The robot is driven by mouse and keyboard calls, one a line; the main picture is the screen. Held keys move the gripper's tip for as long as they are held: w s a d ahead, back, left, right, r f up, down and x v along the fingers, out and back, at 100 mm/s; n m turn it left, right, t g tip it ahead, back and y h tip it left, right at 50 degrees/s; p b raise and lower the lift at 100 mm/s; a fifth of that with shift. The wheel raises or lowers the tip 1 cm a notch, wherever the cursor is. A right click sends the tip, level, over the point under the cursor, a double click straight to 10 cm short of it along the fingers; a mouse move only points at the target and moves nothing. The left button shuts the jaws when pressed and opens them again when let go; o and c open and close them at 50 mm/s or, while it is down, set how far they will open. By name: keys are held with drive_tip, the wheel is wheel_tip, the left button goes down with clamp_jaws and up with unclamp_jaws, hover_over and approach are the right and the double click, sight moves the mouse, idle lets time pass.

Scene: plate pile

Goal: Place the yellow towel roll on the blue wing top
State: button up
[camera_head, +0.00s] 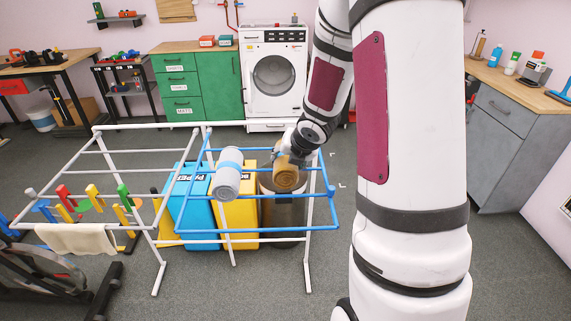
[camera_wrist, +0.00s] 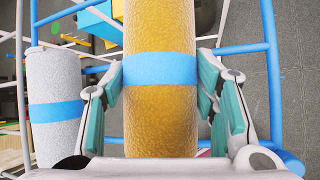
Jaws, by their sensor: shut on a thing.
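The yellow towel roll (camera_head: 286,180) has a blue band around its middle. My gripper (camera_wrist: 160,85) is shut on it, with one finger on each side at the blue band; the roll also shows in the wrist view (camera_wrist: 160,35). In the head view it is over the right part of the blue wing (camera_head: 262,236) of the drying rack. I cannot tell whether the roll touches the wing's bars. The blue wing also shows in the wrist view (camera_wrist: 275,75). A grey-white towel roll (camera_head: 228,180) with a blue band lies on the wing, left of the yellow roll and apart from it.
Blue (camera_head: 188,215) and yellow (camera_head: 238,222) bins and a dark round bin (camera_head: 285,220) stand beneath the wing. A washing machine (camera_head: 272,75) stands behind. Floor at right is clear.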

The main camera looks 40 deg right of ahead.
drive_tip(key=shift+f, duration=0.4)
drive_tip(key=o, duration=1.3)
drive_tip(key=shift+o, duration=0.2)
drive_tip(key=shift+r, duration=0.1)
drive_tip(key=s+a+r+m+h+p, duration=0.1)
drive_tip(key=s+a+r+m+p, duration=0.15)
drive_tip(key=s+r+m, duration=0.4)
drive_tip(key=s+a+r+m+h+p, duration=0.1)
drive_tip(key=s+a+r+m, duration=0.2)
drive_tip(key=r, duration=0.6)
drive_tip(key=s+a+r+m+h+p, duration=0.1)
drive_tip(key=s+a+r+m+p, duration=0.1)
drive_tip(key=s+r+m, duration=0.45)
drive_tip(key=s+a+r+m+y, duration=0.2)
drive_tip(key=s+a+m, duration=0.3)
drive_tip(key=s+a, duration=0.1)
drive_tip(key=s+a+r+m+g+y, duration=0.1)
drive_tip(key=s+a+r+m+y, duration=0.1)
drive_tip(key=s+a+m, duration=0.4)
drive_tip(key=shift+s+a+r+g+y, duration=0.3)
drive_tip(key=shift+s+a, duration=0.1)
drive_tip(key=shift+a, duration=0.65)
